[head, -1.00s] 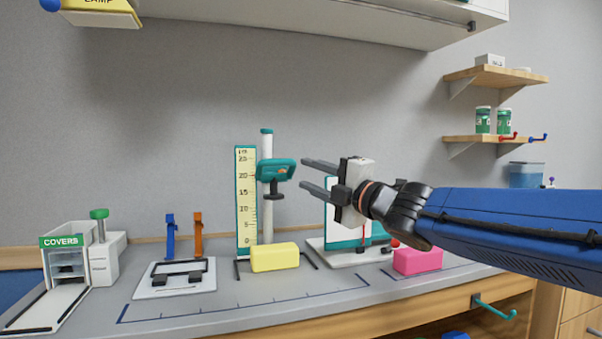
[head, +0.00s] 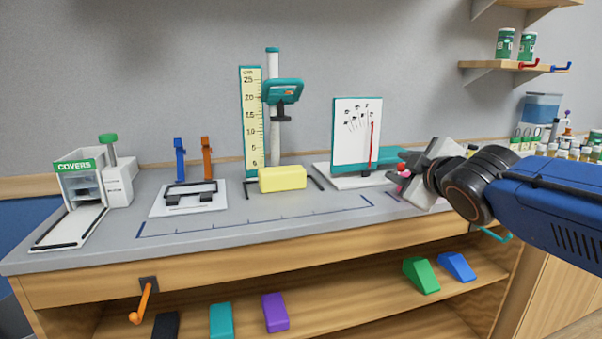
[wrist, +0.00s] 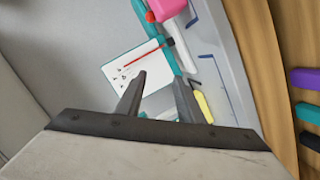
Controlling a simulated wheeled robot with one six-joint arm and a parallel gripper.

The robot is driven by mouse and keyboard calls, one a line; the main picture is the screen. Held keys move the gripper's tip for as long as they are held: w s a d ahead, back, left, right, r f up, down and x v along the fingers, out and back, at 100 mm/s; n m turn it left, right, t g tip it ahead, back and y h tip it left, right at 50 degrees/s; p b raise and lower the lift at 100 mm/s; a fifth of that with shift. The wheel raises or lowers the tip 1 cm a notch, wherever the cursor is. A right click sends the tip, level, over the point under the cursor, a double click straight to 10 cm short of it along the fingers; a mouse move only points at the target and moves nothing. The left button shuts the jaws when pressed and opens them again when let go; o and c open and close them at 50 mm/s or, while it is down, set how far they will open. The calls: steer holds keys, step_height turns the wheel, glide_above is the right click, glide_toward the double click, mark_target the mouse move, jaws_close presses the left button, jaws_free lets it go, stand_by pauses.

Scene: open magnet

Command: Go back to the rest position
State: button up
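My gripper (head: 398,171) is at the right of the head view, over the right part of the bench, with my blue arm reaching in from the right edge. In the wrist view my gripper (wrist: 160,78) shows two dark fingers spread apart, with nothing between them. In the head view the gripper body partly hides the fingers and the bench behind. The pink block (wrist: 168,8) shows at the top of the wrist view, apart from the fingers. It is mostly hidden in the head view.
The bench holds a yellow block (head: 282,179), a ruler stand (head: 251,120), a white board (head: 357,135), a clamp plate (head: 188,198) and a covers dispenser (head: 80,190). Colored blocks lie on the shelf below (head: 340,295). A wall shelf (head: 505,65) is at upper right.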

steer(key=s+d+f+m+g+h, duration=0.1)
steer(key=s+d+f+m+g, duration=0.25)
steer(key=s+f, duration=0.35)
steer(key=s+d+f+m+g+h, duration=0.2)
steer(key=s+d+f+m, duration=0.25)
steer(key=f, duration=0.45)
steer(key=s+a+f+m+g+y, duration=0.1)
steer(key=s+f+m+g, duration=0.3)
steer(key=s+f, duration=0.6)
steer(key=s+g, duration=0.1)
steer(key=s, duration=0.3)
steer(key=shift+a+f, duration=0.25)
steer(key=shift+f, duration=0.15)
